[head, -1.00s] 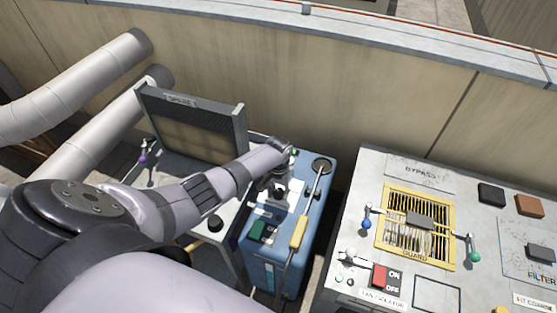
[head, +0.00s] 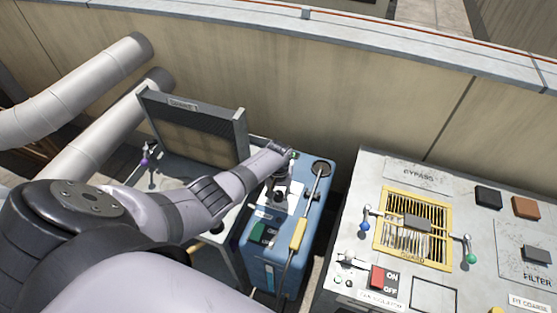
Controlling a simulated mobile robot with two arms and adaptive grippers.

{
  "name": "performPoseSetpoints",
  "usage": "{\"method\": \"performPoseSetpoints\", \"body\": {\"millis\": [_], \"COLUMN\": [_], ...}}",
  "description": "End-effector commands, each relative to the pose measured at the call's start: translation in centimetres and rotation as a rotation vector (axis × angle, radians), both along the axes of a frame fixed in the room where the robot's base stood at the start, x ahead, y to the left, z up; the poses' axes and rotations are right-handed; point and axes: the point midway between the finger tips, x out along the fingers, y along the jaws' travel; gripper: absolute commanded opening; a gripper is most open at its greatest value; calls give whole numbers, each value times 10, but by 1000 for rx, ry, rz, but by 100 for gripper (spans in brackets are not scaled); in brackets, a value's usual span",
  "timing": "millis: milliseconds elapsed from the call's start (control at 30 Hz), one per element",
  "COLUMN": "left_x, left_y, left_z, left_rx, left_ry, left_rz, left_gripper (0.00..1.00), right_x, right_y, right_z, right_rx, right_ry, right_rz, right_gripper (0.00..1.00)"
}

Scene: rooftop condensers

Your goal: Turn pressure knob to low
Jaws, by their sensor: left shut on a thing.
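My left arm reaches across to the blue machine (head: 278,273), and my left gripper (head: 279,196) points down at its top panel. The gripper is shut on a small dark knob there, which I take to be the pressure knob. The gripper and wrist hide most of the knob, so I cannot read its setting. A green switch (head: 258,232) sits in front of the gripper on the same panel. My right gripper is not in view.
A wand with a yellow grip (head: 298,235) lies along the machine's right side, close to my gripper. A grey panel (head: 367,225) with a red ON/OFF switch (head: 378,278) stands to the right. A framed filter screen (head: 197,130) stands behind my forearm.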

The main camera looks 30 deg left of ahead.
Motion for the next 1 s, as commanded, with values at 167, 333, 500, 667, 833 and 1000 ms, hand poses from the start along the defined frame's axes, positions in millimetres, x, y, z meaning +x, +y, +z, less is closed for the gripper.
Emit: {"method": "performPoseSetpoints", "body": {"millis": [167,333,500,667,833,1000], "left_x": [1,1,1,0,1,2], "left_y": [0,0,0,0,0,0], "left_z": [1,1,0,0,3,16], "left_rx": [-1,0,0,0,0,-1], "left_ry": [-3,-2,-1,-1,-2,-5], "left_rz": [2,1,1,0,0,0], "left_gripper": [34,46,54,54,54,54], "right_x": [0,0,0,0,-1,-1], "right_y": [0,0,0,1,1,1], "right_z": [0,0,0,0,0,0], "right_rx": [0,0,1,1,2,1], "right_ry": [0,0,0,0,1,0], "right_rz": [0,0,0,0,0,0], "right_gripper": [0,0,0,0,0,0]}}
